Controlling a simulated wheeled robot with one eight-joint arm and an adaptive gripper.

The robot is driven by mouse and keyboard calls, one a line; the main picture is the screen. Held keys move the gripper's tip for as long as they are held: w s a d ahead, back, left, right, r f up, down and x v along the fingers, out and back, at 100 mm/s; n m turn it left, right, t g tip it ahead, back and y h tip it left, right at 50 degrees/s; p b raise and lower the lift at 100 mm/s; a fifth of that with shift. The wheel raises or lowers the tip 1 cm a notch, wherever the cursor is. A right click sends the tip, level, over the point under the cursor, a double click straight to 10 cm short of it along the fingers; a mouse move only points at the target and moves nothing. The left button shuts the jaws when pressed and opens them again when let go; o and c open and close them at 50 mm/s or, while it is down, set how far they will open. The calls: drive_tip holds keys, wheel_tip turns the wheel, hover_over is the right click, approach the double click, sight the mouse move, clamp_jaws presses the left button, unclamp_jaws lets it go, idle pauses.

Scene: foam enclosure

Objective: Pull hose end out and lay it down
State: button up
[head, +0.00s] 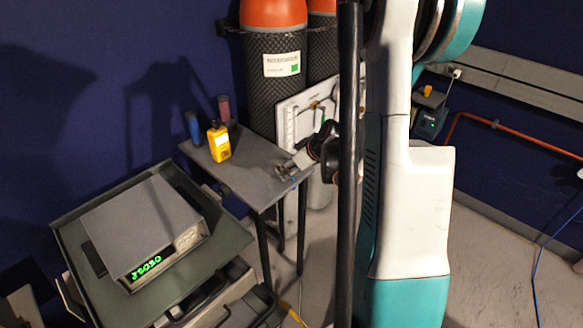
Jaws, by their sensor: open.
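My gripper (287,170) is open at the front right edge of the small grey table (238,162). Its fingertips are low over the tabletop, and contact is hard to tell. A small blue piece (295,182) shows by the fingers; whether it is part of a hose is unclear. A thin blue hose or cable (536,265) runs over the floor and up at the far right, away from my gripper. A white panel (291,125) with small fittings stands behind the table, partly hidden by my arm. No hose end is clearly visible.
A yellow handheld device (218,142) and blue (193,127) and red (224,108) cylinders stand at the table's back. Tall orange-topped gas cylinders (276,75) stand behind. A meter (145,228) sits on a cart at left. The table's middle is clear.

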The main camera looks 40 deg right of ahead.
drive_tip(key=v, duration=1.2)
